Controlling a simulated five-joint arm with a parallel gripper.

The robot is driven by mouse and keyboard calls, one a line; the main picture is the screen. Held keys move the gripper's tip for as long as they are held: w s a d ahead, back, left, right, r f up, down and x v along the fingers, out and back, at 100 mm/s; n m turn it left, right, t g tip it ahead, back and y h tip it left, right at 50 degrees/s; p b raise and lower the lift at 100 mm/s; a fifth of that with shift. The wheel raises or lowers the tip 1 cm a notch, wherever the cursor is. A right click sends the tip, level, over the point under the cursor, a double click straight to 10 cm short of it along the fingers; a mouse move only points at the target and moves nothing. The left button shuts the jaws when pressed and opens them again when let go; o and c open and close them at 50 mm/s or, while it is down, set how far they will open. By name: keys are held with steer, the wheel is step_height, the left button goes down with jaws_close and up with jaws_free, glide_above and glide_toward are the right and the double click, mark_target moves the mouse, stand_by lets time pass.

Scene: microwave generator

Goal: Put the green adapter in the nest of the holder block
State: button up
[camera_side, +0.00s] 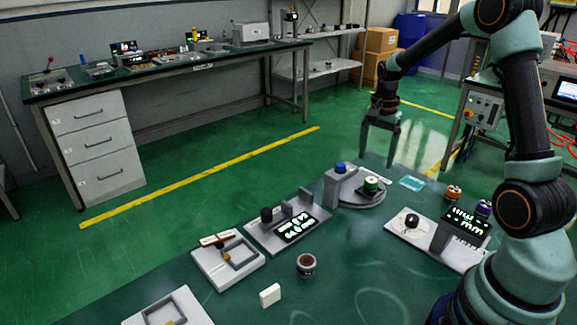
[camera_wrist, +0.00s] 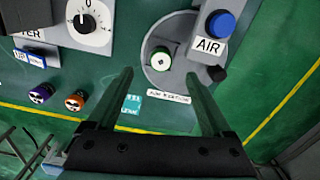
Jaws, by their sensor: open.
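A green-banded round piece with a pale top, which looks like the green adapter (camera_side: 371,184), stands on a dark base on a round grey plate. The wrist view shows it from above (camera_wrist: 160,58), beyond my fingertips and between their lines. My gripper (camera_side: 379,150) points down above the table, behind the plate in the side view. Its two fingers are wide apart and empty in the wrist view (camera_wrist: 159,75). I cannot tell for sure which fixture is the holder block; a grey block with a square frame (camera_side: 242,252) stands front left.
A grey AIR station with a blue button (camera_side: 340,168) adjoins the plate. An orange piece (camera_side: 453,193) and a purple piece (camera_side: 484,208) stand to the right, near a dial-and-display unit (camera_side: 408,221). A brown-topped cylinder (camera_side: 306,265) and white block (camera_side: 270,295) stand in front.

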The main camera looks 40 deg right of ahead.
mark_target(372, 179)
steer(key=f, duration=0.8)
steer(key=shift+w+d, duration=0.15)
steer(key=shift+d, duration=0.15)
jaws_close()
steer(key=shift+r, duration=0.1)
